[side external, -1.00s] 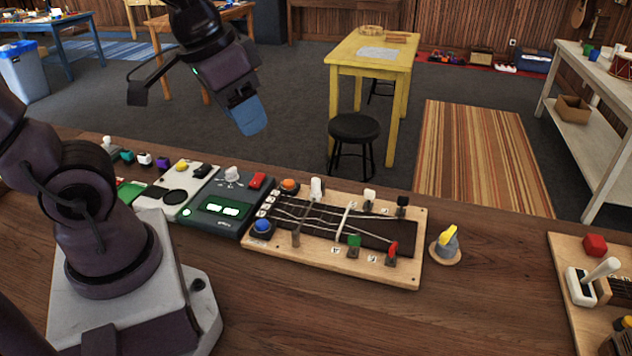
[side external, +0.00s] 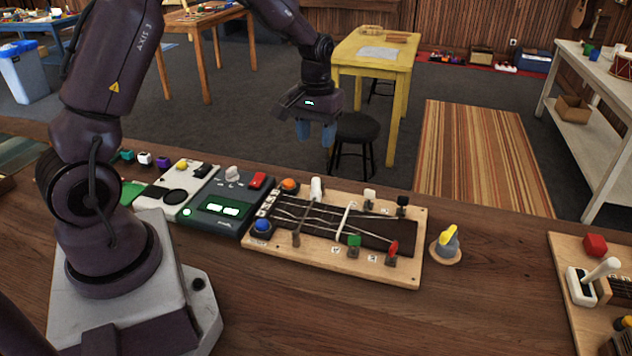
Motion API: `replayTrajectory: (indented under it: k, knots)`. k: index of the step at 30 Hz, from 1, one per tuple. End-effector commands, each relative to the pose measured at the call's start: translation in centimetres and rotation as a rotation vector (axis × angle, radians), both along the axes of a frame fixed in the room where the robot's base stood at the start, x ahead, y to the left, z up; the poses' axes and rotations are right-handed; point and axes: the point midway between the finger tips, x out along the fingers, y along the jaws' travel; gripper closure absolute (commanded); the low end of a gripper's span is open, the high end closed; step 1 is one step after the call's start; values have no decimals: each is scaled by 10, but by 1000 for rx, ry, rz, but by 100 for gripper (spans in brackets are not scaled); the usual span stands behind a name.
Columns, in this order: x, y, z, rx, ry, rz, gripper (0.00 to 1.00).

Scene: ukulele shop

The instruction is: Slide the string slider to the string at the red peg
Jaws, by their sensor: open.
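The wooden string board (side external: 415,275) lies on the bench with a dark fretboard (side external: 375,238) and pale strings. The red peg (side external: 392,249) is at its front right, beside the green peg (side external: 354,241). The white peg (side external: 369,194) and black peg (side external: 402,200) are on the back edge. A white-knobbed piece (side external: 317,187) stands near the fretboard's left part, with a grey bar below it; it may be the string slider. A white bar (side external: 345,220) crosses the strings further right. My gripper (side external: 316,135) is open and empty, pointing down, above and behind the board.
A blue button (side external: 262,226) and orange button (side external: 289,185) sit at the board's left end. A grey device (side external: 222,205) with lit displays stands left of it. A yellow-topped knob (side external: 447,240) is close to the right. Bare bench lies in front.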

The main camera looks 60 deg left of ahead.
Motion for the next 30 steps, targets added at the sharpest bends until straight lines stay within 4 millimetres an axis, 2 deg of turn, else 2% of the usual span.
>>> replayTrajectory:
  k: [12, 16, 21, 30]
  knots:
    - [-2, -1, -83, -3, 7, -3, 54]
    - [-1, -1, -103, -2, 5, -3, 54]
    - [-1, -1, -117, 0, 2, -3, 54]
    - [-1, -1, -121, 0, 2, -3, 54]
